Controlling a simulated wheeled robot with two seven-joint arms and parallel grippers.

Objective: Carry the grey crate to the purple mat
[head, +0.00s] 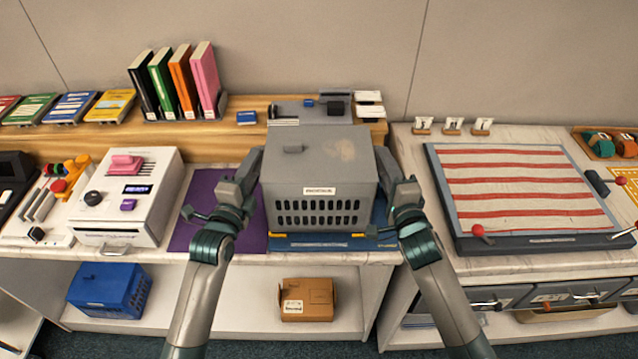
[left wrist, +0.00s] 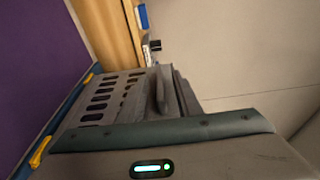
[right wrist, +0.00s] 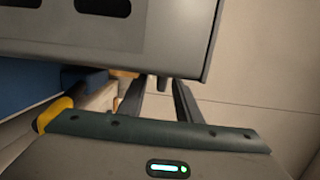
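The grey crate (head: 318,172), closed on top and slotted in front, stands upright on a blue mat (head: 290,241) with yellow marks. The purple mat (head: 190,233) lies left of it, partly hidden by my left arm. My left gripper (head: 247,175) is at the crate's left side; its fingers show close to the crate (left wrist: 75,118) in the left wrist view, but their grip is unclear. My right gripper (head: 392,178) is at the crate's right side. In the right wrist view its fingers stand apart beside the crate (right wrist: 160,35), with nothing clearly between them.
A white machine (head: 125,205) stands left of the purple mat. A red-striped board (head: 520,190) lies on the counter at right. Books (head: 175,85) and a grey device (head: 300,110) are behind the crate. A blue crate (head: 105,290) and brown box (head: 307,300) are on the lower shelf.

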